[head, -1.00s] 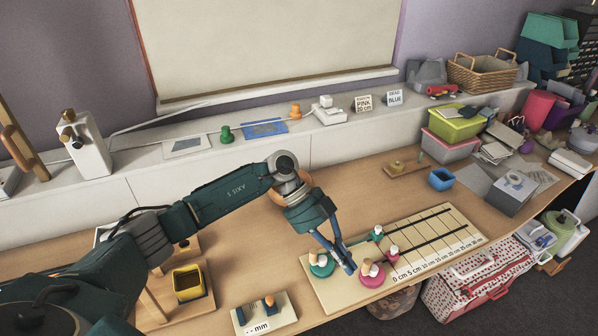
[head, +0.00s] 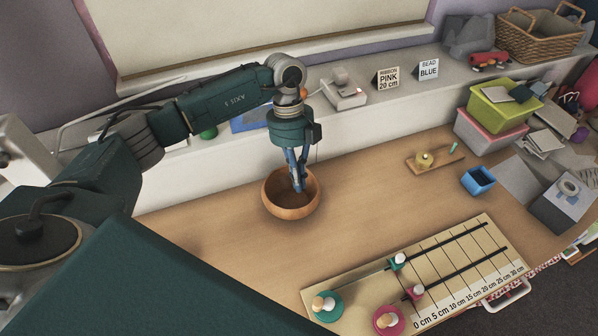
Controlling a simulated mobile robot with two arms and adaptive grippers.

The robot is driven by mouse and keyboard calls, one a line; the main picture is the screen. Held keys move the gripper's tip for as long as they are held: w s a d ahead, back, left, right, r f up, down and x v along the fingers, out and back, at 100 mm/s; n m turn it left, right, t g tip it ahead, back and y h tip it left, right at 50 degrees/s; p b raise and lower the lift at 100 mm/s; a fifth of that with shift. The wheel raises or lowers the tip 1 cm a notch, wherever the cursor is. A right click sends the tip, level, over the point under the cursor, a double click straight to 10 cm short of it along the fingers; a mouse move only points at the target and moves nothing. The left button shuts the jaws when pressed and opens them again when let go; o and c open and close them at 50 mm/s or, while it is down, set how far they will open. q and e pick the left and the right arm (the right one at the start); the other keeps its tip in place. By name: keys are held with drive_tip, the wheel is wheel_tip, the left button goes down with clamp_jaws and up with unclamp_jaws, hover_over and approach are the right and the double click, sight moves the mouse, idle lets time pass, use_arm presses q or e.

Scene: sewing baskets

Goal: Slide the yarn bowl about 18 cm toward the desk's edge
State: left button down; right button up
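The yarn bowl (head: 290,210) is a round brown wooden bowl on the desk (head: 375,195), near the white ledge at the back. My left gripper (head: 299,187) points down into the bowl from above, with its fingertips inside the rim. The fingers look close together, and I cannot tell whether they touch the bowl's wall or floor. The bowl looks empty apart from the fingers. My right gripper is not in view.
A measuring board (head: 420,270) with green and pink spools lies in front of the bowl, to the right. A small wooden tray (head: 432,159) and a blue box (head: 478,181) stand further right. The desk between bowl and board is clear.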

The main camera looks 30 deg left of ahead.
use_arm(q)
hover_over(302, 202)
drive_tip(key=s+d, duration=0.1)
drive_tip(key=s, duration=0.2)
wheel_tip(302, 202, down, 6)
drive_tip(key=shift+d+r+p, duration=0.1)
drive_tip(key=shift+r+p, duration=0.15)
drive_tip(key=shift+p, duration=0.2)
drive_tip(key=shift+s+d+f, duration=0.15)
drive_tip(key=shift+s+f, duration=0.05)
drive_tip(key=shift+f, duration=0.3)
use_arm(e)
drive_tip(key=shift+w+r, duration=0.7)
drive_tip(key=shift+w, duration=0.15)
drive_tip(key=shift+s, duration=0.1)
